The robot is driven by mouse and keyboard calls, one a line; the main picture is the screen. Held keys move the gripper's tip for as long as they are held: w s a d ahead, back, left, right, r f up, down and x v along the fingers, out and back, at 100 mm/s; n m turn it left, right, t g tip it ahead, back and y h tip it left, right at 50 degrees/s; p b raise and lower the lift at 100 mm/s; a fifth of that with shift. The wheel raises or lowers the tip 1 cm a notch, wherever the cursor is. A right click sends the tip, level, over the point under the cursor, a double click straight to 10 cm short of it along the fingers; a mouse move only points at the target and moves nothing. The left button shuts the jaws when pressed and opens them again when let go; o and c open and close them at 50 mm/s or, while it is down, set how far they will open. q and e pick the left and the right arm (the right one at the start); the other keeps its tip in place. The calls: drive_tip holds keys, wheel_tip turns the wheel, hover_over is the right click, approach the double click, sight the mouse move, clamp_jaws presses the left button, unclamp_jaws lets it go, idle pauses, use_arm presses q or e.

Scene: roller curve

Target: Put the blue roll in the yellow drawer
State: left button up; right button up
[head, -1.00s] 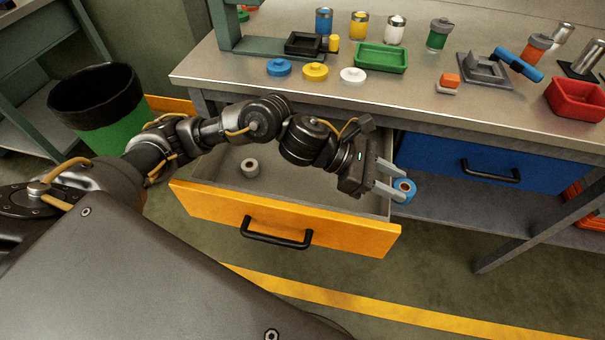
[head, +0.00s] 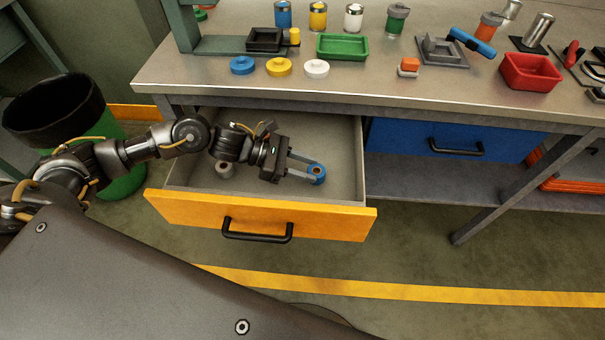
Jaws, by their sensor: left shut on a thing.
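The yellow drawer (head: 190,209) is pulled out from under the bench, with its grey inside showing. My left gripper (head: 308,169) is shut on the blue roll (head: 319,176). It holds the roll over the right part of the drawer's inside; whether the roll touches the drawer floor I cannot tell. My right gripper is not in view.
A shut blue drawer (head: 400,139) is to the right. The bench top (head: 220,86) above holds jars, lids, a green tray (head: 343,47) and a red bin (head: 530,72). A green bin with a black rim (head: 122,176) stands at the left.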

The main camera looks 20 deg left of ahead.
use_arm(q)
drive_tip(key=shift+a+f+p, duration=0.2)
drive_tip(key=shift+f, duration=0.8)
drive_tip(key=shift+a+f+p, duration=0.15)
drive_tip(key=shift+f, duration=0.8)
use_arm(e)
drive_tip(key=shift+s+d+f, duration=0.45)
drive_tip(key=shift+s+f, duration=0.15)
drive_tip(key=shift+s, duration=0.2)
use_arm(q)
drive_tip(key=shift+f, duration=0.15)
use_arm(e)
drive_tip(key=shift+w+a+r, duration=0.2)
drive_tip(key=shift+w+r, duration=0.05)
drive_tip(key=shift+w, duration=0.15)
use_arm(q)
drive_tip(key=o, duration=0.9)
drive_tip(key=shift+o, duration=0.3)
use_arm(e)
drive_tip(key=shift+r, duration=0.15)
